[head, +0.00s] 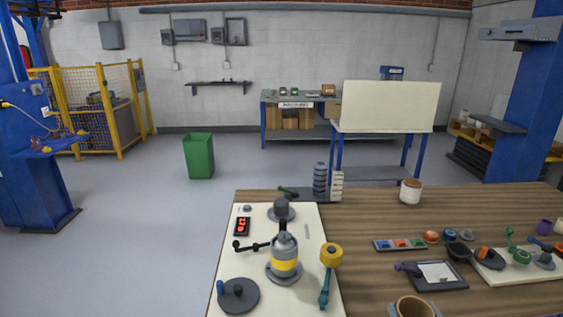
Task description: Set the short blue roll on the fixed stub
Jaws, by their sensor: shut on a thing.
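My gripper is not in the head view, so what it holds cannot be seen. No thing is clearly the short blue roll. Small blue things show: a blue round piece (449,235) among small pieces on the right of the table, and a blue upright peg (220,287) on a dark disc at the front left. I cannot tell which thing is the fixed stub. A short grey cylinder on a round base (282,209) stands on the pale board (312,270). A grey upright body with a yellow band (285,262) stands in front of it.
A dark ribbed stack (320,180) and a white cup (410,191) stand at the table's back. A dark tray (456,284) and several small pieces crowd the right. Bare wood (365,215) lies between.

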